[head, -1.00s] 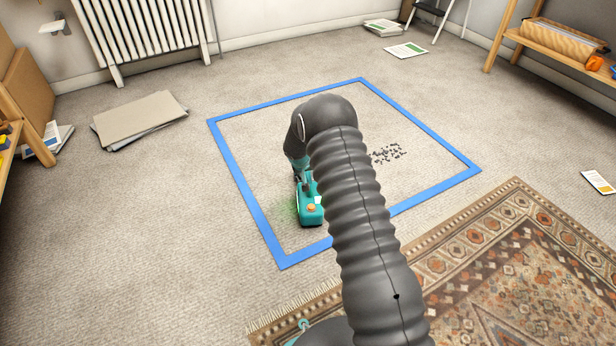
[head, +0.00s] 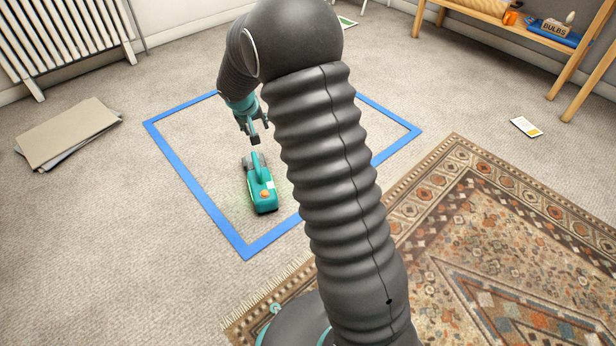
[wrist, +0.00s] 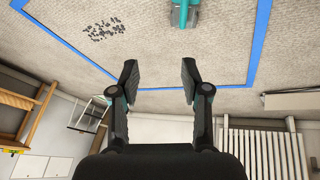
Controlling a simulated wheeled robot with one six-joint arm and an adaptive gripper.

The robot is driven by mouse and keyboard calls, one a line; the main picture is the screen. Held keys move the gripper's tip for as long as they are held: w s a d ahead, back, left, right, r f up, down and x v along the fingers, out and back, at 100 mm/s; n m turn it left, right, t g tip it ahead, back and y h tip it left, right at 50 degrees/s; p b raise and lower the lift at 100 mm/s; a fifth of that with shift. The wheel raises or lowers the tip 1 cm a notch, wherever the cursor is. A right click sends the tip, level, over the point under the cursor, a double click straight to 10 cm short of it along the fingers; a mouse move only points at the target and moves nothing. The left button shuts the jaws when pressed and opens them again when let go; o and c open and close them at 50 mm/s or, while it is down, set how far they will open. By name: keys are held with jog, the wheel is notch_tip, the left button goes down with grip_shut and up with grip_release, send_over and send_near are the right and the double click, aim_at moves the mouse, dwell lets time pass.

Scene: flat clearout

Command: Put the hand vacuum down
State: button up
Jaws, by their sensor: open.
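The teal hand vacuum (head: 263,193) lies on the carpet inside the blue taped square (head: 200,197), near its front left side. Part of it also shows at the top edge of the wrist view (wrist: 184,14). My gripper (head: 254,138) is above and just behind the vacuum, apart from it. In the wrist view my gripper (wrist: 158,82) has its two fingers spread wide with nothing between them. My arm hides the right part of the square in the head view.
Dark debris (wrist: 104,29) lies on the carpet inside the square. A patterned rug (head: 470,240) lies at the front right. Flat cardboard (head: 68,133) lies at the left, by the radiator (head: 62,45). A wooden shelf (head: 520,40) stands at the back right.

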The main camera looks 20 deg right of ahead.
jog(key=s+d+r, duration=0.2)
jog(key=s+r, duration=1.5)
jog(key=s, duration=0.2)
jog(key=s+a+r+y, duration=0.1)
jog(key=s, duration=0.9)
jog(key=s+r+t+y, duration=0.1)
jog(key=s, duration=1)
jog(key=shift+s+a+n+y, duration=0.3)
jog(key=shift+a+n, duration=0.05)
jog(key=shift+n, duration=0.05)
notch_tip(320, 180, up, 8)
jog(key=p, duration=0.7)
jog(key=shift+p, duration=0.35)
jog(key=shift+f, duration=0.1)
jog(key=shift+c, duration=0.5)
